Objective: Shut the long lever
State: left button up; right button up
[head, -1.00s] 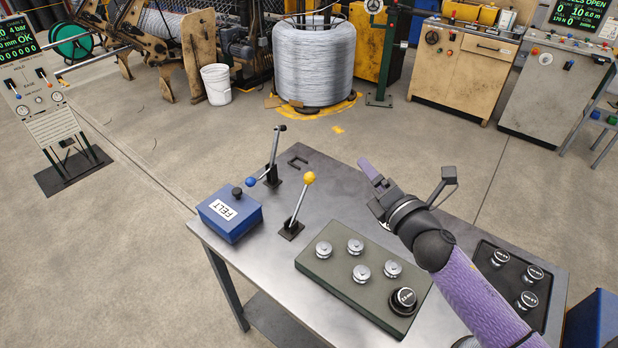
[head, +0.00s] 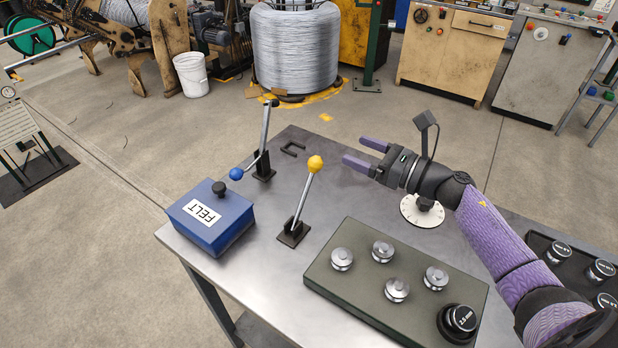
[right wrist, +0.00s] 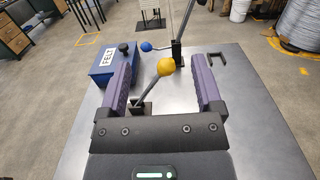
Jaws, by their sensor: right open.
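One lever is a grey rod with a yellow ball (head: 315,164), leaning slightly right on a small black base (head: 293,232). Behind it, a second fixture (head: 263,165) has a tall grey rod with a black top and a short rod ending in a blue ball (head: 236,174). I cannot tell for sure which is the long lever. My right gripper (head: 368,155) is open and empty, right of the yellow ball in the head view, pointing left. In the right wrist view the yellow ball (right wrist: 166,67) shows between the fingers, apparently ahead of them. My left gripper is out of view.
A blue FELT box (head: 208,220) stands left of the levers. A green plate (head: 345,290) with several metal knobs lies in front. A white dial (head: 421,212) sits below my right wrist. A black bracket (head: 293,147) lies at the table's back. Bare tabletop lies between the levers and gripper.

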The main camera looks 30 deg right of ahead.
jog(key=b, duration=0.6)
send_near(315, 164)
jog(key=w+f, duration=0.1)
jog(key=x, duration=1)
jog(key=shift+w+d, duration=0.1)
jog(key=shift+d, duration=0.15)
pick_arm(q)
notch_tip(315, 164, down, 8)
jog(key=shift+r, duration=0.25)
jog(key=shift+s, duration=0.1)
pick_arm(e)
grip_shut()
